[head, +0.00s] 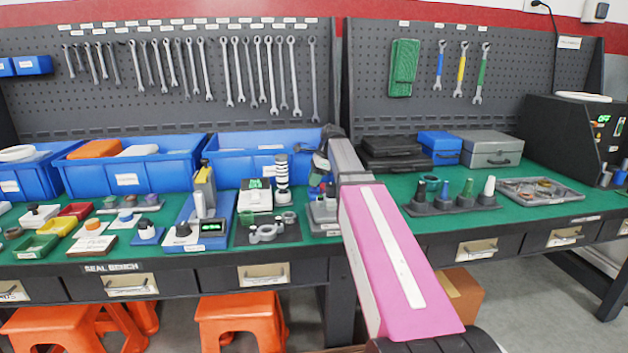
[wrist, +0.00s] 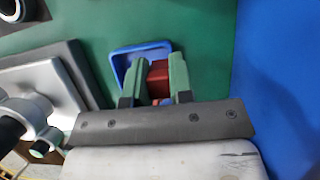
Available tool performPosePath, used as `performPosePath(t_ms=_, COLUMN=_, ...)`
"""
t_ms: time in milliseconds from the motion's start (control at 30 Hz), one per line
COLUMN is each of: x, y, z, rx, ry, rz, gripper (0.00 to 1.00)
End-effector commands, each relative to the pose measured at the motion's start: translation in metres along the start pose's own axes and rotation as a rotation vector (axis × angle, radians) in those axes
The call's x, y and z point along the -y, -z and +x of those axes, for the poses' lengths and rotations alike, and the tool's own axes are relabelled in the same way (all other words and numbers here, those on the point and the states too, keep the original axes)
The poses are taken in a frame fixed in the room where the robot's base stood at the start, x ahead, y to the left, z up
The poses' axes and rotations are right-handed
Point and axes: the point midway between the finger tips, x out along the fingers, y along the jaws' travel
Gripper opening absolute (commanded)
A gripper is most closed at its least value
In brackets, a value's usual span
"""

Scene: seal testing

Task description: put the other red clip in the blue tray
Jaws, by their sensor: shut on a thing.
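In the wrist view, my gripper (wrist: 154,66) has its green-padded fingers closed on both sides of a red clip (wrist: 159,75). Only a small part of the clip shows between them. The blue tray (wrist: 127,54) is a small, shallow tray just beyond the fingertips, and the fingers overlap part of it. I cannot tell whether the clip is above the tray or touching it. In the head view, my arm hides most of the gripper area at the back of the bench. Another red clip is not clearly visible.
The green bench top (wrist: 210,50) is bare around the blue tray. A blue wall (wrist: 285,80) stands close on the right in the wrist view. A grey fixture (wrist: 45,90) is close on the left. Large blue bins (head: 235,168) line the bench's back.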

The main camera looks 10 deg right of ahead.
Motion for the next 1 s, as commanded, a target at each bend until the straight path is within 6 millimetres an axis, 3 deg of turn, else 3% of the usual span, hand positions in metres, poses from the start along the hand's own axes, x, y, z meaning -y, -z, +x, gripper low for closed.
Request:
performPosePath(t_ms=567, x=-0.0001, y=0.0041, z=0.0094, rx=-0.001, ry=0.0, rz=0.0, gripper=0.0)
performPosePath(t_ms=600, x=0.0001, y=0.004, z=0.0091, rx=-0.001, ry=0.0, rz=0.0, gripper=0.34)
performPosePath(t_ms=633, x=0.0001, y=0.004, z=0.0091, rx=-0.001, ry=0.0, rz=0.0, gripper=0.44)
performPosePath(t_ms=1000, x=0.0003, y=0.0025, z=0.006, rx=0.0, ry=0.0, rz=0.0, gripper=0.47)
